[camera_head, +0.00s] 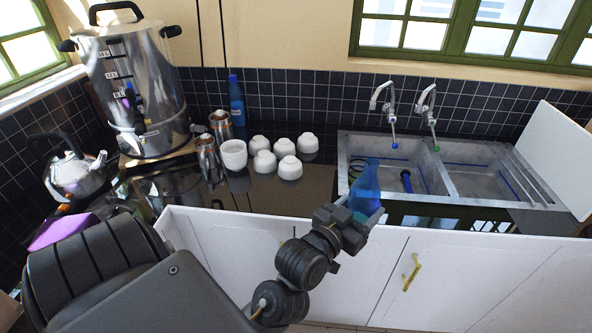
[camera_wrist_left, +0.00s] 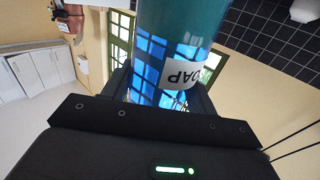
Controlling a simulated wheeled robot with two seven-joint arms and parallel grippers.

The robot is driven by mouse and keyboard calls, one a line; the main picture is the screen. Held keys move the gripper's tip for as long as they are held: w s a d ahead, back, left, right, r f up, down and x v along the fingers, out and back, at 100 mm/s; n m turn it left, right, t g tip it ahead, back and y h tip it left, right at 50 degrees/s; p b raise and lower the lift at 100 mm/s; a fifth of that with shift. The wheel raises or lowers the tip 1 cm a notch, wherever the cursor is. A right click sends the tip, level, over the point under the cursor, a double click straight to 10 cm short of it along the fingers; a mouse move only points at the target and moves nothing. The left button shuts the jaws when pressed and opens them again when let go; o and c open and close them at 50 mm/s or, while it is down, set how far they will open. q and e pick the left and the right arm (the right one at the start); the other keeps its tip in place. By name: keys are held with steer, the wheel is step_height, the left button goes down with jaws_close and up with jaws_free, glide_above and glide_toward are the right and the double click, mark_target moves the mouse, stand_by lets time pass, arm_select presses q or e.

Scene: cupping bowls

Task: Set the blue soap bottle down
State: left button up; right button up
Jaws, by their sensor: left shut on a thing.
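The blue soap bottle (camera_head: 365,187) is in my left gripper (camera_head: 361,213), which is shut on it. In the head view the bottle looks roughly upright at the front left corner of the sink. Its lower part is hidden by the gripper, and I cannot tell whether it touches the counter. The left wrist view shows the bottle (camera_wrist_left: 180,45) close up between the dark fingers, with part of a white label reading "OAP". My right gripper is not in view.
A double sink (camera_head: 343,160) with two taps is at the right. Several white bowls (camera_head: 290,167), metal jugs (camera_head: 207,155) and another blue bottle (camera_head: 237,98) stand further back. A large urn (camera_head: 150,85) and kettle (camera_head: 75,172) are at left. The dark counter (camera_head: 285,198) is clear in front of the bowls.

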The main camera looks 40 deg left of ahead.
arm_select(q)
steer(key=w+a+r+y+b, duration=0.1)
steer(key=w+a+r, duration=0.1)
steer(key=w+a, duration=0.25)
steer(key=w+a+r+b, duration=0.1)
steer(key=w+a+r, duration=0.2)
steer(key=a, duration=0.2)
steer(key=w+a+f+p, duration=0.3)
steer(key=a+f+p, duration=0.2)
steer(key=a+f, duration=0.8)
steer(key=shift+w+a+f+n, duration=0.15)
steer(key=shift+w+a+n, duration=0.15)
steer(key=shift+n, duration=0.1)
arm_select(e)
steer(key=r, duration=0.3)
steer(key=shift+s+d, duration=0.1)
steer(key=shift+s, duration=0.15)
